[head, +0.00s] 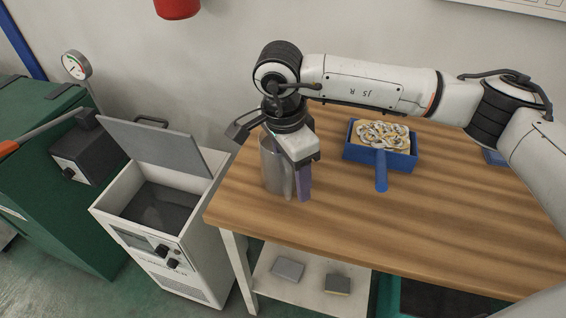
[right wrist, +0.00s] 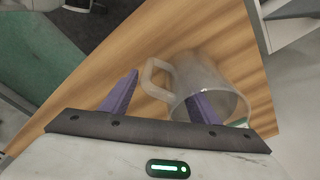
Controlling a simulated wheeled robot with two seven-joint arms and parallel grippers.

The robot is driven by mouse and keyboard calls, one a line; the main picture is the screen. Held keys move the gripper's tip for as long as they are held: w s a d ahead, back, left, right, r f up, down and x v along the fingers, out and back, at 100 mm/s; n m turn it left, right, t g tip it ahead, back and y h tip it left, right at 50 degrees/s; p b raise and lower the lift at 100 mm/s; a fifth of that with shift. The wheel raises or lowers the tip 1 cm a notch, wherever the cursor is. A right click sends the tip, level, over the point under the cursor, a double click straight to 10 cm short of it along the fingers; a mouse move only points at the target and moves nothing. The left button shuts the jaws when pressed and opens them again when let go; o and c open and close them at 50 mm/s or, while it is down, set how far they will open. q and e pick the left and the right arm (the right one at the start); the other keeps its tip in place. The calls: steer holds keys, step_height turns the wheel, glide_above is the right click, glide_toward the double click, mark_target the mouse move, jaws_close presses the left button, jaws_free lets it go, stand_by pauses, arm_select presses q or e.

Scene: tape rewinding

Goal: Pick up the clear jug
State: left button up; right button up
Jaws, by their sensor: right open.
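The clear jug (head: 270,168) stands near the left end of the wooden table, partly hidden behind my right gripper (head: 297,192). That gripper points down close beside it with purple fingers. In the right wrist view the clear jug (right wrist: 208,72) shows its round open rim and a loop handle. The right gripper (right wrist: 160,100) is open there, and the handle appears between its two fingers. One finger overlaps the jug body in the picture; I cannot tell whether it touches. My left gripper is not in view.
A blue tray (head: 381,161) with a handle holds several rings on the wooden table (head: 350,222). An open white machine (head: 160,235) with a raised grey lid stands left of the table. Grey blocks (head: 288,269) lie on the lower shelf. The table's front middle is clear.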

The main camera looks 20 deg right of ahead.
jaws_close()
steer(key=shift+s+d+f, duration=0.1)
steer(key=shift+s+f, duration=0.1)
stand_by(1.1)
steer(key=shift+r, duration=0.1)
